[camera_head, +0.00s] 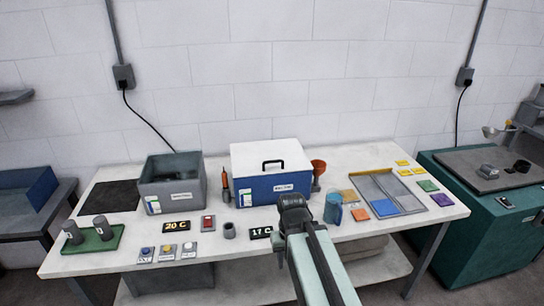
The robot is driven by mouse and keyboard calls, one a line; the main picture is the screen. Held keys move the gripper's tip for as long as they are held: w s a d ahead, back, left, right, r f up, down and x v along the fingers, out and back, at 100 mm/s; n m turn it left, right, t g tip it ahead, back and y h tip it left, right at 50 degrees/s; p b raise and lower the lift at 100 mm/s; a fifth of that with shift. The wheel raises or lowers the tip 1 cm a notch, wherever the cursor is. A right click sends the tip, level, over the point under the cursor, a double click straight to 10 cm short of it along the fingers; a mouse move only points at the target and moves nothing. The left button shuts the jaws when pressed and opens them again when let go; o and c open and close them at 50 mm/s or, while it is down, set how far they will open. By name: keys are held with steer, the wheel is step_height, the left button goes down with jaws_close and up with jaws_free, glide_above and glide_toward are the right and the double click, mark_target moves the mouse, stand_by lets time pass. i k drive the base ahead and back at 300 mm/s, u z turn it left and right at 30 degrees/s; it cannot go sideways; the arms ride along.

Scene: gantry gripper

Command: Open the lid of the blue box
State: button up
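The blue box (262,189) stands at the middle back of the white table. Its white lid (258,154) is shut on top and carries a black handle (273,164). A small label is on its front. My gripper (292,201) is in front of the box's right front part, at the end of my arm, and looks apart from the handle. Its fingers are dark and small here, and I cannot tell whether they are open or shut.
A grey open bin (172,194) stands left of the box. An orange funnel (318,168) and a blue mug (333,208) are on its right. A grey divided tray (405,189) lies further right. Displays, buttons and a small grey cup (229,231) line the front.

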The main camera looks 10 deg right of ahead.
mark_target(273, 156)
steer(key=u, duration=3.05)
steer(key=k, duration=0.75)
steer(key=z, duration=1.7)
steer(key=i, duration=1)
